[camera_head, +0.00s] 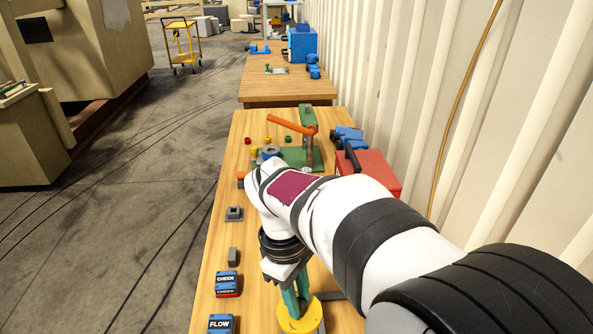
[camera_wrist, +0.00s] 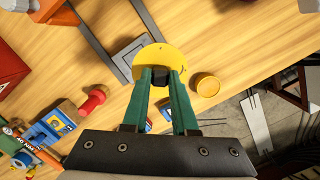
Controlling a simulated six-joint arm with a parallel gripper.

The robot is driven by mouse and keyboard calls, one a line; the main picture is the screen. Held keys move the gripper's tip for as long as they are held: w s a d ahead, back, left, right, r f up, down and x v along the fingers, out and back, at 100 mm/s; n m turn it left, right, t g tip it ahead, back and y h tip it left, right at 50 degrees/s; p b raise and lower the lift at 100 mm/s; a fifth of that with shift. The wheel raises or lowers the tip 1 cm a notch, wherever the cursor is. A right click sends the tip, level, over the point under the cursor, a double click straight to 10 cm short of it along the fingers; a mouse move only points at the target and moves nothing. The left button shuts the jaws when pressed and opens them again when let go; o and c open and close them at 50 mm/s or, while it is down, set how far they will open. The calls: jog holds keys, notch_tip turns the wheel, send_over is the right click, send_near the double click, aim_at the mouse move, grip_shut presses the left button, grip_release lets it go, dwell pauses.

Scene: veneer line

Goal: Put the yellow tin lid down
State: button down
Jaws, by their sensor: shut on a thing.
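The yellow tin lid (camera_head: 301,318) is a flat round disc, low in the head view at the near part of the wooden bench. It also shows in the wrist view (camera_wrist: 152,57), with a dark knob (camera_wrist: 160,77) at its edge nearest me. My gripper (camera_head: 294,303) has green fingers, which also show in the wrist view (camera_wrist: 161,76). They are shut on the lid at the dark knob. I cannot tell whether the lid touches the bench. A grey square plate (camera_wrist: 119,57) lies partly behind the lid in the wrist view.
A small round yellow tin (camera_wrist: 207,85) stands right of the lid in the wrist view. The head view shows a red toolbox (camera_head: 378,168) and green press (camera_head: 293,155) farther back.

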jog(key=w+d+r+m+y, duration=0.1)
jog(key=w+d+m, duration=0.45)
jog(key=m, duration=0.65)
jog(key=w+d+r+m+y, duration=0.15)
jog(key=w+d+m, duration=0.25)
jog(key=w+m, duration=0.5)
jog(key=w+d+f+m+t, duration=0.1)
jog(key=w+d+f+m, duration=0.4)
jog(key=m, duration=0.7)
jog(key=w+d+f+m+t, duration=0.2)
jog(key=w+f+m, duration=0.45)
jog(key=m, duration=0.55)
jog(key=shift+m+h, duration=0.45)
jog(key=shift+m, duration=0.25)
notch_tip(320, 180, down, 10)
jog(key=shift+s+d+f, duration=0.1)
jog(key=shift+d+f, duration=0.05)
jog(key=shift+f, duration=0.1)
